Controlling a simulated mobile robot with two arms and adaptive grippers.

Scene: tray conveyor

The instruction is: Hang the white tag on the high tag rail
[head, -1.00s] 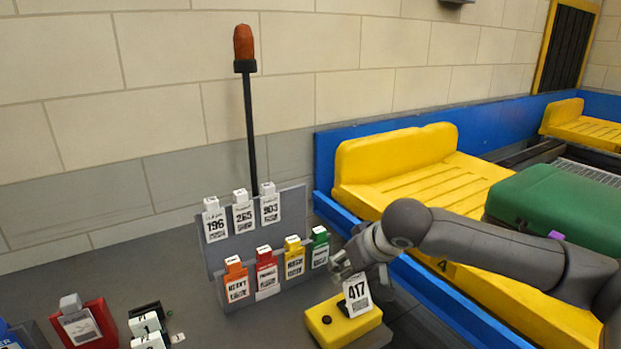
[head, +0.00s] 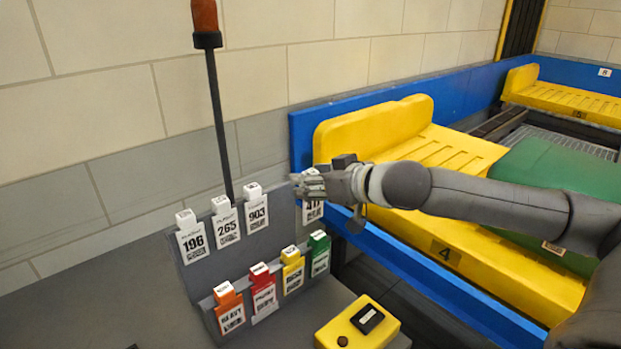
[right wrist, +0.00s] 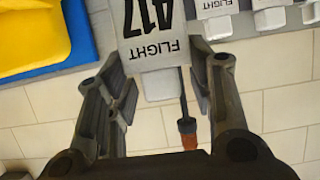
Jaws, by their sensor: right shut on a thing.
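The white tag (head: 312,212), number 417, is in my right gripper (head: 305,186), which is shut on it. In the head view the gripper and tag are at the right end of the high tag rail (head: 276,196), beside the white 903 tag (head: 257,212). My fingers hide the tag's top, so I cannot tell whether it touches the rail. In the right wrist view the white tag (right wrist: 152,45) shows between the fingers (right wrist: 163,88), with FLIGHT printed on it. White tags 196 (head: 192,241) and 265 (head: 226,226) hang further left. My left gripper is not in view.
Orange (head: 230,316), red (head: 263,295), yellow (head: 292,275) and green (head: 319,258) tags hang on the lower rail. A yellow box (head: 345,330) sits in front. A dark pole (head: 218,120) stands behind the rack. The blue-sided conveyor (head: 470,290) lies right.

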